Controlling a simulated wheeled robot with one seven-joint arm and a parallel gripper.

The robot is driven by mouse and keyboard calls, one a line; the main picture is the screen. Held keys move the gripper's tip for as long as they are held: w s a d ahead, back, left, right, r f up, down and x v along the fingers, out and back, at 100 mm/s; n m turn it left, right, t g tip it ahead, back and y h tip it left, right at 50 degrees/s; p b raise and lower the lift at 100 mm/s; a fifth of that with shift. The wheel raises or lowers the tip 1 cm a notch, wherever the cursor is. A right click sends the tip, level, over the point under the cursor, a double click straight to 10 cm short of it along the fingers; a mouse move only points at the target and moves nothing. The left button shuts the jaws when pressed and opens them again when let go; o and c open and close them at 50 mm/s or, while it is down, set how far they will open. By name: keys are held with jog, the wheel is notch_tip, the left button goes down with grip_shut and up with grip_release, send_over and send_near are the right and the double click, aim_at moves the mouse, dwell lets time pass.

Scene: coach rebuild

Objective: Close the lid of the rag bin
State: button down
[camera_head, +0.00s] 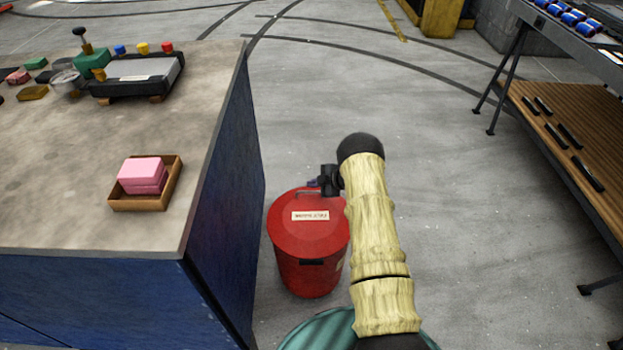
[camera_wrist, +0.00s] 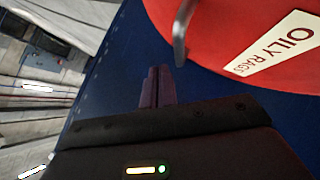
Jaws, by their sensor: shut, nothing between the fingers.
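The rag bin (camera_head: 308,272) is a red tapered can standing on the floor beside the blue bench. Its red lid (camera_head: 312,234) carries a white label and a thin handle, and it appears to lie flat over the rim with no visible gap. In the wrist view the red lid (camera_wrist: 220,45) fills the upper right, with its grey handle and "OILY RAGS" label close by. My gripper (camera_head: 313,184) is at the lid's far edge, partly hidden by my wrist. Its fingers (camera_wrist: 158,75) are shut and empty, near the handle; contact cannot be told.
The blue bench (camera_head: 225,170) stands close on the left, with a wooden tray (camera_head: 118,205) of pink blocks on top. A rack with a wooden shelf (camera_head: 560,150) stands at right. Open floor (camera_head: 450,200) lies between my arm and the rack.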

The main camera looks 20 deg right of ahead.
jog(key=shift+w+d+f+b, duration=0.15)
jog(key=shift+f, duration=0.3)
jog(key=shift+w+d+f+b, duration=0.1)
jog(key=shift+w+f+b, duration=0.05)
jog(key=shift+f, duration=0.3)
jog(key=shift+r, duration=0.1)
jog(key=r+p, duration=0.1)
jog(key=r, duration=0.1)
jog(key=r+p, duration=0.1)
jog(key=r, duration=0.1)
jog(key=shift+w+p, duration=0.3)
jog(key=shift+w, duration=0.1)
jog(key=d+r, duration=0.6)
jog(key=d, duration=0.1)
jog(key=shift+s+d+r+p, duration=0.3)
jog(key=shift+r+p, duration=0.1)
jog(key=shift+a, duration=0.1)
